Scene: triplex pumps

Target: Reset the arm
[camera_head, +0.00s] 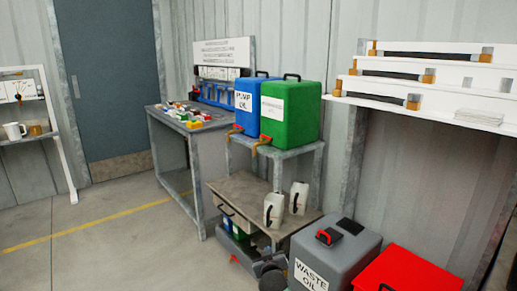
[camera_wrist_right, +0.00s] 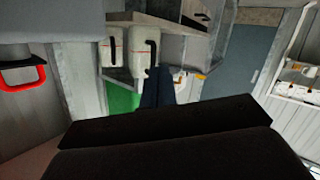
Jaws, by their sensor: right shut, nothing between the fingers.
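My right gripper (camera_head: 264,266) is small and dark at the lower middle of the head view, in front of the low bench and left of the waste oil container. In the right wrist view its dark fingers (camera_wrist_right: 156,84) are together with nothing between them. That view is tilted, with white jugs (camera_wrist_right: 144,55) just beyond the fingers. The same two white jugs (camera_head: 274,208) stand on the low bench in the head view. My left gripper is not in view.
The grey waste oil container (camera_head: 340,255) and a red box (camera_head: 415,272) stand at the lower right. Blue (camera_head: 248,105) and green (camera_head: 290,112) oil containers sit on a stand. A workbench (camera_head: 175,117) with small parts is behind. Open floor (camera_head: 110,240) lies to the left.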

